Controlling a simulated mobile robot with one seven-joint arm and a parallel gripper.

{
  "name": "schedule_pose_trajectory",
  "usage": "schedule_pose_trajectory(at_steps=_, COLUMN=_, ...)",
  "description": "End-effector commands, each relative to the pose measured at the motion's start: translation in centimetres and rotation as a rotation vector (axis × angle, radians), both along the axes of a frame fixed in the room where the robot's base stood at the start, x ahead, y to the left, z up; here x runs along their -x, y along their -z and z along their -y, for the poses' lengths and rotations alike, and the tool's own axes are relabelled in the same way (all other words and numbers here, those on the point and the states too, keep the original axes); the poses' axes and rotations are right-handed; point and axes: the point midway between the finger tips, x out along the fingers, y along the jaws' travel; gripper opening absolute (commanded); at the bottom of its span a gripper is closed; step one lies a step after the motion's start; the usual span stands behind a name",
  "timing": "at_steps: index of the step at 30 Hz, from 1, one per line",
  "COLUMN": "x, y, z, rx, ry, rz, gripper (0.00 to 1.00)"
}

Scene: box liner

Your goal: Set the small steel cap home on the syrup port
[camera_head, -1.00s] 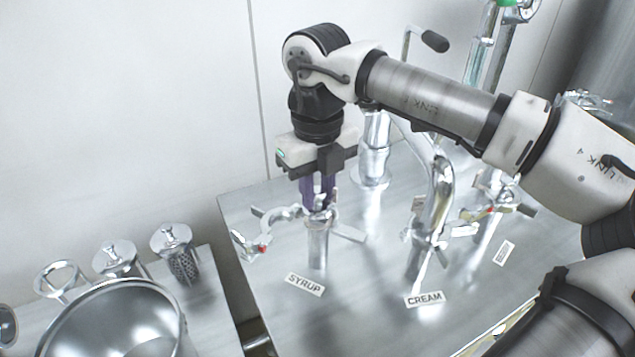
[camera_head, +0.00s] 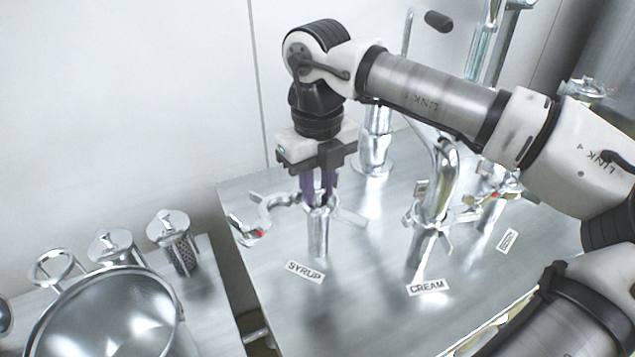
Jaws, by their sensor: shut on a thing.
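The syrup port (camera_head: 318,236) is a short upright steel pipe behind the label reading SYRUP (camera_head: 305,271). My gripper (camera_head: 319,200) points straight down over it, with its purple fingers at the port's top. The fingers are shut on the small steel cap (camera_head: 320,208), which is mostly hidden between them; I cannot tell whether it is seated on the port or just above it. An open steel clamp (camera_head: 280,203) hangs around the port's top, its jaw and wing nut (camera_head: 246,230) swung out to the left.
The cream port (camera_head: 416,247) stands to the right with a curved pipe clamped on it, and another labelled port (camera_head: 497,193) is farther right. A steel bowl (camera_head: 110,315) and perforated strainers (camera_head: 177,250) sit on a lower side table at left. My forearm spans the upper right.

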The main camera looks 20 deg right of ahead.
Motion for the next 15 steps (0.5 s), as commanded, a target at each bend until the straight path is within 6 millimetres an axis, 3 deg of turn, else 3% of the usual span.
schedule_pose_trajectory(at_steps=5, x=0.0, y=0.35, z=0.0, rx=0.0, ry=0.0, rz=0.0, gripper=0.0)
schedule_pose_trajectory(at_steps=6, x=-0.01, y=0.34, z=0.0, rx=0.0, ry=0.0, rz=0.0, gripper=0.24)
schedule_pose_trajectory(at_steps=12, x=0.0, y=0.29, z=0.0, rx=0.0, ry=0.0, rz=0.0, gripper=0.48)
schedule_pose_trajectory(at_steps=15, x=0.0, y=0.29, z=0.0, rx=0.0, ry=0.0, rz=0.0, gripper=0.48)
